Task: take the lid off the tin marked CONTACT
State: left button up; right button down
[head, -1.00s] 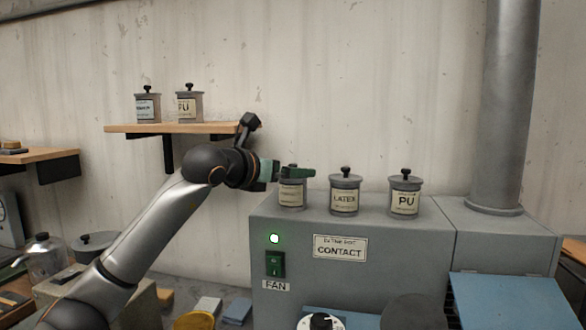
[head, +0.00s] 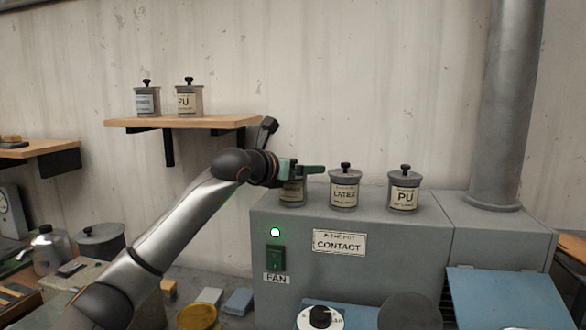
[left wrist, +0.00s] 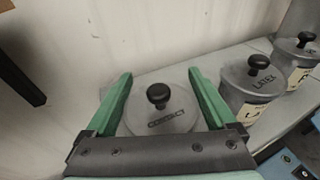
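The tin marked CONTACT (head: 292,194) stands at the left end of the row on the grey cabinet. Its upper part is hidden behind my left gripper (head: 312,169) in the head view. In the left wrist view its grey lid (left wrist: 176,112) bears the word CONTACT and a round black knob (left wrist: 158,94). The lid is on the tin. My left gripper (left wrist: 160,76) is open, with one green finger on each side of the lid and the knob between them. I see no grip on the knob. My right gripper is not in view.
The LATEX tin (head: 344,190) and PU tin (head: 404,192) stand to the right on the cabinet (head: 380,255), whose sign (head: 339,241) reads CONTACT. A wooden shelf (head: 190,122) with two tins is left of the gripper. A vertical pipe (head: 497,110) rises at the right.

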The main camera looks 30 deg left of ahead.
pick_arm(q)
jog(key=c, duration=0.5)
jog(key=shift+c, duration=0.2)
